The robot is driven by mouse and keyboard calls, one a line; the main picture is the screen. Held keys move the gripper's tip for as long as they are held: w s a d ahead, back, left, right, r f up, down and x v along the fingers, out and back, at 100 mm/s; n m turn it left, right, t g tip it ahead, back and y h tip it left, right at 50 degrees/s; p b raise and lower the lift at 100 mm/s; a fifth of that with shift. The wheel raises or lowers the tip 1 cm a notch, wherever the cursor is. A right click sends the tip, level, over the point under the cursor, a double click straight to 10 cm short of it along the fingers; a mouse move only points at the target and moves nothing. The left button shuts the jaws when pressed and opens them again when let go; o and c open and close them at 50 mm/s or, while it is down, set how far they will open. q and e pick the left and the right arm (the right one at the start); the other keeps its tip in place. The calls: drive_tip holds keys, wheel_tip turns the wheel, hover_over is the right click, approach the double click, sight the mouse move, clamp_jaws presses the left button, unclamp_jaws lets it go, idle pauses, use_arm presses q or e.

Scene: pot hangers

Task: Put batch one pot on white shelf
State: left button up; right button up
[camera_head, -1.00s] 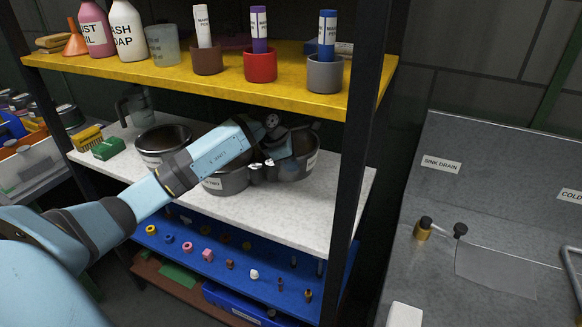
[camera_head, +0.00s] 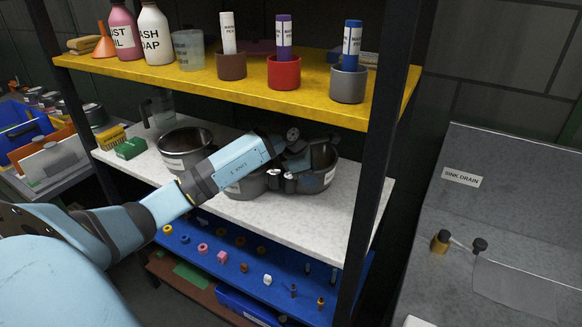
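The white shelf (camera_head: 310,213) is the middle level of the rack. Three dark grey metal pots stand on it: a left pot (camera_head: 176,158), a middle pot (camera_head: 243,186) partly behind my forearm, and a right pot (camera_head: 321,178). The pots carry white labels, too small to read surely. My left arm reaches in from the left over the middle pot. My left gripper (camera_head: 284,180) is at the near left side of the right pot, at its rim. Its fingers are small and dark against the pot, so their opening and any grip are unclear. My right gripper is not in view.
The yellow shelf (camera_head: 200,88) above holds bottles, cups and markers, leaving limited headroom. A black rack post (camera_head: 372,170) stands right of the pots. A clear jug (camera_head: 158,110) and green sponge (camera_head: 131,148) are at left. The blue shelf (camera_head: 235,268) below holds small parts. A grey sink counter (camera_head: 440,290) is at right.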

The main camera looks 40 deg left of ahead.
use_arm(q)
drive_tip(key=v, duration=0.5)
drive_tip(key=shift+a, duration=0.15)
drive_tip(key=s+a+b, duration=0.2)
drive_tip(key=s+a, duration=0.3)
drive_tip(key=s, duration=0.5)
drive_tip(key=shift+a+b, duration=0.3)
drive_tip(key=shift+a, duration=0.1)
drive_tip(key=shift+s+f, duration=0.1)
